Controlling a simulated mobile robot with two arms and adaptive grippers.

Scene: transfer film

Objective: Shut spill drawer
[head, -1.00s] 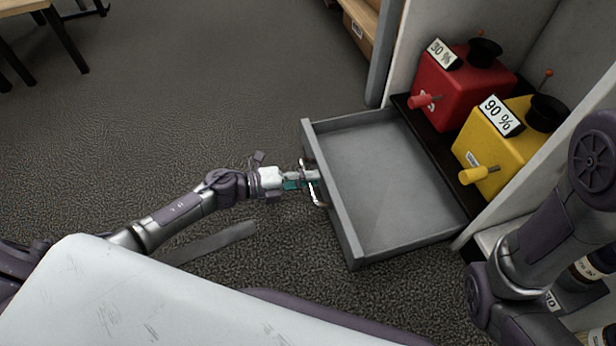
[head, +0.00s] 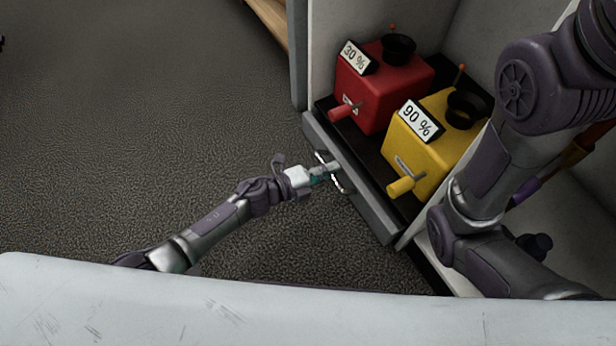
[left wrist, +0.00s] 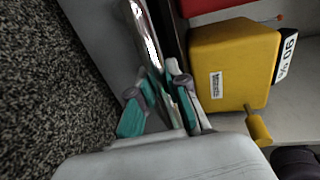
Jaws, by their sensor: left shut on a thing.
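The grey spill drawer (head: 352,178) is pushed in beneath the dark shelf in the head view; only its front panel and a thin top edge show. Its silver bow handle (head: 338,184) stands out from the front. My left gripper (head: 328,173) is shut on that handle, reaching in from the left. In the left wrist view the fingers (left wrist: 158,95) sit on either side of the shiny handle (left wrist: 143,35), against the grey drawer front (left wrist: 95,30). My right gripper is not in view.
A red container (head: 379,92) marked 30 % and a yellow container (head: 431,148) marked 90 % stand on the dark shelf above the drawer, their taps facing out. The carpeted floor (head: 150,110) to the left is clear. My right arm covers the cabinet's right side.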

